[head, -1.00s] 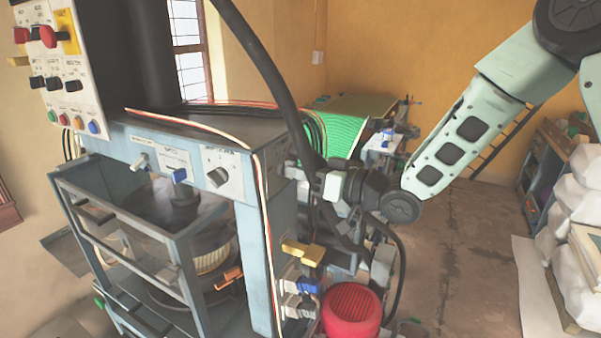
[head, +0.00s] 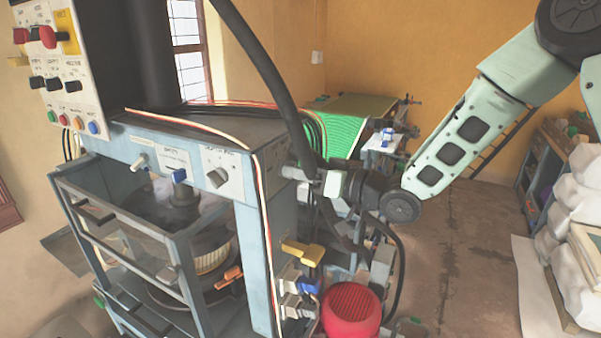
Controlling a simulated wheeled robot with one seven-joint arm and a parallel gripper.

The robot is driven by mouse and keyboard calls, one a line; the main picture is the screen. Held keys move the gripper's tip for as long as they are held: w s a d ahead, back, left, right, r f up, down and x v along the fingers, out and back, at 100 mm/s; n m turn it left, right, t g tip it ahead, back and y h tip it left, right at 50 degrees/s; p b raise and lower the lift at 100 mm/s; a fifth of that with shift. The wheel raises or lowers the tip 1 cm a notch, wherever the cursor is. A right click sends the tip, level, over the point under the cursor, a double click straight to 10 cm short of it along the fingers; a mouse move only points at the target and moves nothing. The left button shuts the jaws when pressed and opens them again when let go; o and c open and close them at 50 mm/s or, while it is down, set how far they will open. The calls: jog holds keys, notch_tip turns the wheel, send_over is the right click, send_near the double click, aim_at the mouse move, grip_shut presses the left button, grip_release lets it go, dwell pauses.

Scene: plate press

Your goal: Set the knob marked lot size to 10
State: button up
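The blue-grey press has a front rail with a white plate that bears a dark grey knob (head: 217,177). Lettering above this knob is too blurred to read, so I cannot tell for sure that it says lot size. A blue knob (head: 179,175) and a pale switch (head: 142,163) sit to its left on the same rail. My gripper (head: 296,173) is to the right of the rail, by the press's right corner, pointing left. It is apart from the grey knob. Its fingers are small and partly hidden behind cables, so their opening is unclear.
A thick black hose (head: 262,65) and red and white wires run down between the panel and my gripper. An upper control box (head: 66,85) holds several knobs and buttons. Yellow and blue handles (head: 303,252) and a red ribbed cover (head: 350,308) are below my gripper.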

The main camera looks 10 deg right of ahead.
jog(key=b+v, duration=0.6)
jog(key=v, duration=1.1)
jog(key=shift+d, duration=0.2)
jog(key=shift+s, duration=0.1)
jog(key=s+a+f+g+h+b, duration=0.25)
jog(key=a+f+h+b, duration=0.25)
jog(key=f+h, duration=0.65)
jog(key=s+f+g+h+b, duration=0.1)
jog(key=s+f+g, duration=0.2)
jog(key=s, duration=0.8)
jog(key=s+a+f+n+g+h+b, duration=0.1)
jog(key=s+f+g, duration=0.3)
jog(key=s, duration=0.7)
jog(key=shift+a+h+b, duration=0.25)
jog(key=shift+h+b, duration=0.2)
